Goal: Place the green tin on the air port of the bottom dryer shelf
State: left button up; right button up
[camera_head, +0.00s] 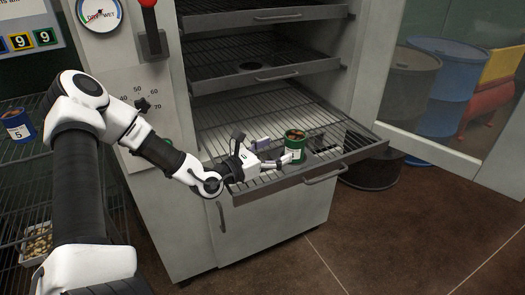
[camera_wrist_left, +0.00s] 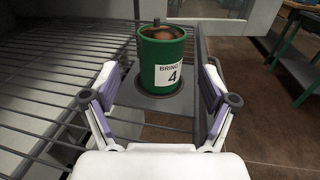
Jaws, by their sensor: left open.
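The green tin (camera_wrist_left: 158,68) stands upright on the round port (camera_wrist_left: 143,92) of the pulled-out bottom dryer shelf (camera_head: 255,122). Its white label reads 4, and brown contents show at its open top. The green tin also shows in the head view (camera_head: 294,146), near the front of the shelf. My left gripper (camera_head: 276,156) reaches in from the left, low over the shelf. In the left wrist view its fingers (camera_wrist_left: 158,100) are spread apart, one on each side of the tin, with gaps between them and the tin. My right gripper is in neither view.
Two upper dryer shelves (camera_head: 262,65) sit above the bottom one. A blue tin (camera_head: 17,126) stands on a wire rack at the left. Barrels (camera_head: 439,88) stand behind glass at the right. The floor (camera_head: 400,235) in front is clear.

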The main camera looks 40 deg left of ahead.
pick_arm(q)
jog(key=p+v, duration=0.3)
jog(key=v, duration=0.1)
jog(key=shift+r, duration=0.35)
jog(key=shift+s+a+f+p, duration=0.1)
jog(key=shift+s+p, duration=0.2)
jog(key=shift+p, duration=0.05)
jog(key=shift+s+f, duration=0.2)
jog(key=shift+s, duration=0.05)
jog(key=shift+c, duration=0.4)
